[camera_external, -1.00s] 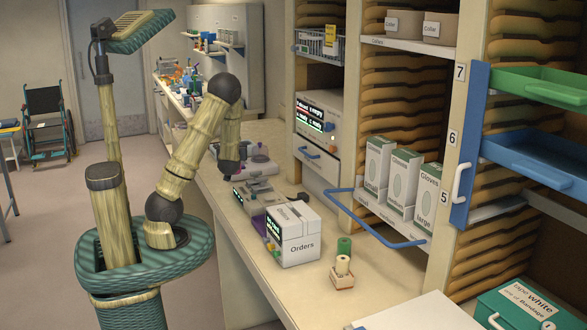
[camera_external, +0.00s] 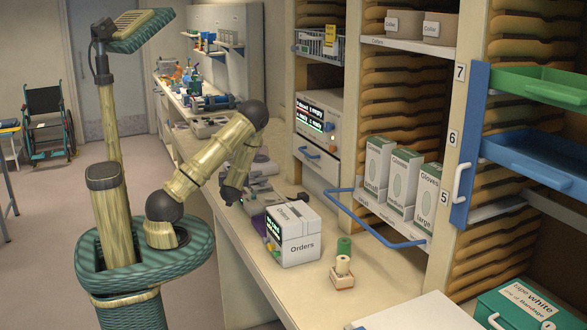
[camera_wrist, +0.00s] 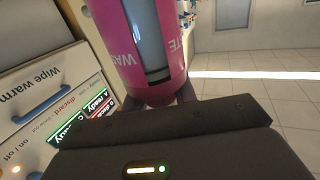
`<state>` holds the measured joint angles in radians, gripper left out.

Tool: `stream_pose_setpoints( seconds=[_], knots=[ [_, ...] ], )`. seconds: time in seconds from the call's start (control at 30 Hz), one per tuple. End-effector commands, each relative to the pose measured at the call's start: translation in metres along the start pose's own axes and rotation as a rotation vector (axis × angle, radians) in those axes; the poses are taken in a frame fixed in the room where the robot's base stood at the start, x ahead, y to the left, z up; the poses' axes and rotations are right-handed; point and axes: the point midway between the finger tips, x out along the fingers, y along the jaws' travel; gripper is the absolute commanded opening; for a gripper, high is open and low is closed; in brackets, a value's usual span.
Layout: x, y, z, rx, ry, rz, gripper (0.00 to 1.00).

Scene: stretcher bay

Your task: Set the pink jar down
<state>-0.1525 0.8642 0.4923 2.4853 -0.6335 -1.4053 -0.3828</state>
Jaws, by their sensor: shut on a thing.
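The pink jar (camera_wrist: 135,80) fills the top middle of the wrist view. It has a blue-grey window strip and white lettering that partly reads "WASTE". My gripper (camera_wrist: 148,99) is shut on the jar, with dark fingers at its two sides. In the external view my gripper (camera_external: 230,194) is low over the near edge of the counter (camera_external: 240,255), left of the white "Orders" box. The jar cannot be made out there, and I cannot tell whether it touches the counter.
The "Orders" box (camera_external: 292,235), a green roll (camera_external: 344,245) and a small roll holder (camera_external: 342,273) stand on the counter. Grey equipment (camera_external: 262,200) sits beside my gripper. A blue rail handle (camera_external: 385,237) juts out at right. Bare counter lies in front of the "Orders" box.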

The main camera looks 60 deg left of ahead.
Motion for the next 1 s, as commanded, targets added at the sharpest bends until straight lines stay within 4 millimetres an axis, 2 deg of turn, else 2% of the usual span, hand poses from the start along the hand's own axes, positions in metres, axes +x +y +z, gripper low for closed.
stream_pose_setpoints(
  seconds=[0.4, 0.83, 1.0],
  knots=[
    [0.002, -0.001, 0.050, 0.004, -0.001, -0.001, 0.00],
    [0.003, 0.000, 0.057, 0.001, 0.000, 0.000, 0.00],
    [0.004, -0.001, 0.070, 0.004, -0.001, -0.001, 0.00]
  ],
)
